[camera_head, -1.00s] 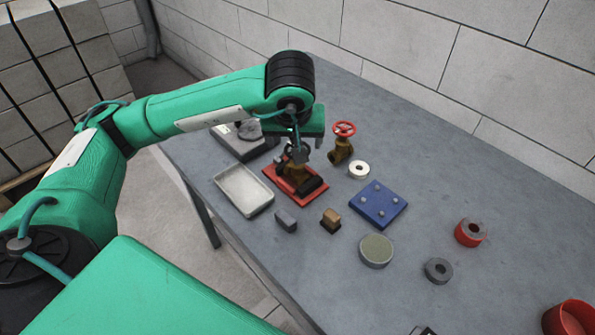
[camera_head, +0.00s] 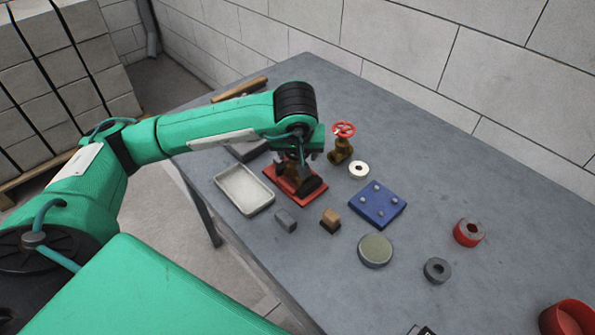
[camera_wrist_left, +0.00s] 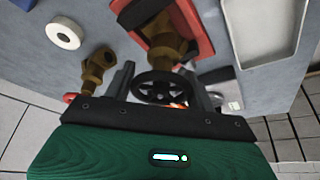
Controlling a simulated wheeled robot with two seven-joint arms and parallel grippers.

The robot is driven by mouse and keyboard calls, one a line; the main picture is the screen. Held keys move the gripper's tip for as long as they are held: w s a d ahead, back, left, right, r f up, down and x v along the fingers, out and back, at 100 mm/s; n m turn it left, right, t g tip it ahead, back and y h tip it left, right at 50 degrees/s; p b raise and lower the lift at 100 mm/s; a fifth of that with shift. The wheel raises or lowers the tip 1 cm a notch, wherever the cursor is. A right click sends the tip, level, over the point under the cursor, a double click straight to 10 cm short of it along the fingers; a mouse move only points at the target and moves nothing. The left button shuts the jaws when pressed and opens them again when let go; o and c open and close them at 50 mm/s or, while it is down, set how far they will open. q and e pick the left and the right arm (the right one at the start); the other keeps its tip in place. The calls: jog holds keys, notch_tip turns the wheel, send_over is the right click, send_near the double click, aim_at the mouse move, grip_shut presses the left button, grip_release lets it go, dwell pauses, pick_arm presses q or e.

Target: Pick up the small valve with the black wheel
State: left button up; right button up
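The small valve with the black wheel has a brass body (camera_wrist_left: 166,42) and a black handwheel (camera_wrist_left: 158,87). It is on the red tray (camera_head: 318,189); my left gripper hides much of it in the head view. In the left wrist view the red tray (camera_wrist_left: 200,38) shows behind the valve. My left gripper (camera_head: 300,160) is over the tray. In the left wrist view its fingers (camera_wrist_left: 161,88) are apart, one on each side of the black wheel, not visibly closed on it. A dark block sits at the tray's near end. My right gripper is not in view.
A brass valve with a red wheel (camera_head: 344,130) stands close to the right of my gripper. A white ring (camera_head: 359,170), a blue plate (camera_head: 378,205) and a pale metal tray (camera_head: 244,190) are near.

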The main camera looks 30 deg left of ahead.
pick_arm(q)
grip_shut()
jog(key=shift+r, duration=0.15)
